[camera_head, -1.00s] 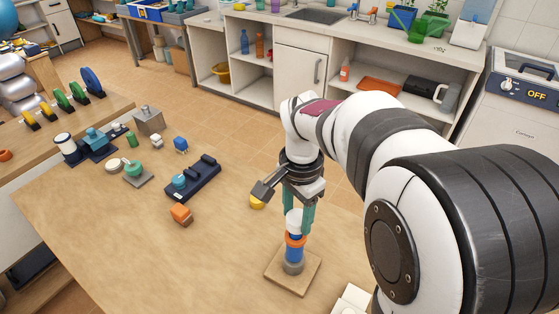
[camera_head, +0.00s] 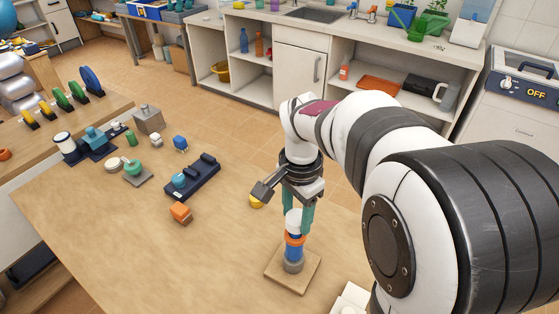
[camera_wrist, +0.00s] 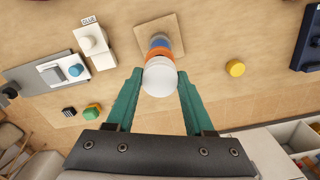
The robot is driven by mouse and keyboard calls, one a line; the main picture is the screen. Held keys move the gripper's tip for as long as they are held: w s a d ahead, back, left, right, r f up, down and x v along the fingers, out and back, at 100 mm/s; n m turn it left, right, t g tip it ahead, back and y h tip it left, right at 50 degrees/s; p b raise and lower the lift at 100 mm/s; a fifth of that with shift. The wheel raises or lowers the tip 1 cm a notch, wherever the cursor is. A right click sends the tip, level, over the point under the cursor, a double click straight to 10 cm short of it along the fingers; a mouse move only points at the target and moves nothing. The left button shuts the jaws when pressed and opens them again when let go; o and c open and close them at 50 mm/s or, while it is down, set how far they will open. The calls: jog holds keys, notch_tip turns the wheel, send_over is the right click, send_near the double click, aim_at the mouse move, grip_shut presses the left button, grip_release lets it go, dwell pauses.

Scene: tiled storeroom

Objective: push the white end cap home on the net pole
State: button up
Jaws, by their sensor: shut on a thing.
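The net pole (camera_head: 294,253) stands upright on a square wooden base (camera_head: 275,276) near the table's front. It shows a grey foot, blue bands and an orange ring. The white end cap (camera_head: 293,222) is at its top, in line with it. In the wrist view the cap (camera_wrist: 160,80) hides the upper pole, with the orange ring and blue part just beyond it. My gripper (camera_wrist: 159,74) has its teal fingers shut on the cap's two sides. I cannot tell whether a gap remains between cap and pole.
A yellow round piece (camera_wrist: 235,68) lies close to the pole base. An orange block (camera_head: 181,213) and a dark blue holder (camera_head: 196,181) lie farther left. White blocks (camera_wrist: 96,42) stand on the pole's other side. The table left of the base is clear.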

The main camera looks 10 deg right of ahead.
aim_at(297, 217)
jog(key=shift+f, duration=1.3)
jog(key=o, duration=1.4)
notch_tip(297, 217, up, 16)
jog(key=shift+f, duration=0.15)
jog(key=s+a+f+n, duration=0.1)
jog(key=s+f+n, duration=0.1)
jog(key=s+f, duration=0.2)
jog(key=s+a+f+n+y, duration=0.1)
jog(key=s+a+f+n, duration=0.1)
jog(key=s, duration=0.8)
jog(key=s+a+f+n, duration=0.2)
jog(key=s+f+n, duration=0.1)
jog(key=s+f, duration=0.3)
jog(key=shift+s+y, duration=0.4)
jog(key=shift+s, duration=0.15)
